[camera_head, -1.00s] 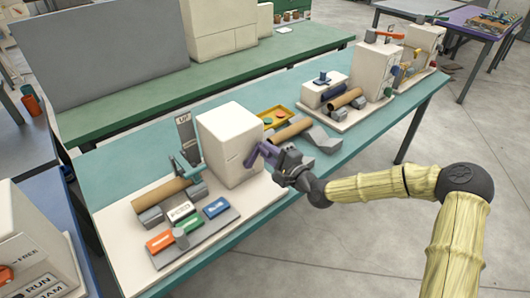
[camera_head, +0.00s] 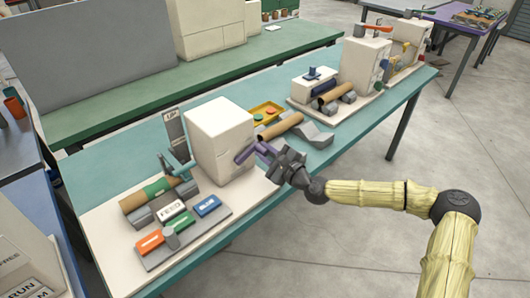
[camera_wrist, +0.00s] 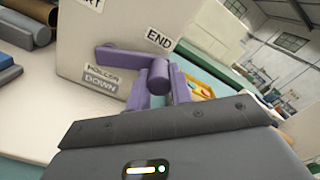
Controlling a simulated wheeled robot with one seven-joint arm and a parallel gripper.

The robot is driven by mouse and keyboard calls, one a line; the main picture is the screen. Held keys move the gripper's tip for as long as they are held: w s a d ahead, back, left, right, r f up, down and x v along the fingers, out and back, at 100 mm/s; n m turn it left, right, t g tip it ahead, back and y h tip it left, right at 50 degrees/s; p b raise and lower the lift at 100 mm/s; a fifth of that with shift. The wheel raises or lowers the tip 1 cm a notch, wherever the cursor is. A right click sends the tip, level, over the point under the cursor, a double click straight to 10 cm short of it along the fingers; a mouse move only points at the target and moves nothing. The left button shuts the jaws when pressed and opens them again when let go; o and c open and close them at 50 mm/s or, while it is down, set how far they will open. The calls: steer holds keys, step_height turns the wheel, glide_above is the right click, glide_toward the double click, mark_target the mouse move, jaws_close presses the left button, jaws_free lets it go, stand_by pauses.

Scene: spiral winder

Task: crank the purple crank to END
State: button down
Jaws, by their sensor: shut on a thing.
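The purple crank (camera_head: 245,155) is on the side of a white box machine (camera_head: 219,128). In the wrist view the crank arm (camera_wrist: 122,57) runs from its hub rightward to a round handle (camera_wrist: 159,74). The END label (camera_wrist: 158,40) is just above the handle end. A partly cut-off label, probably START, is at the top left, and a label reading DOWN (camera_wrist: 100,84) is below the arm. My gripper (camera_head: 272,156) is shut on the handle, with purple fingers (camera_wrist: 180,84) on either side of it.
A cardboard tube with a green band (camera_head: 158,188) lies on grey supports left of the machine. Another tube (camera_head: 279,126) and a yellow tray (camera_head: 267,113) are behind. Open floor lies right of the table.

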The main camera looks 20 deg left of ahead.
steer(key=shift+w+d, duration=0.1)
steer(key=c, duration=1.2)
jaws_free()
steer(key=shift+c, duration=0.2)
steer(key=b+v, duration=0.1)
steer(key=v, duration=1.6)
steer(key=shift+d, duration=0.2)
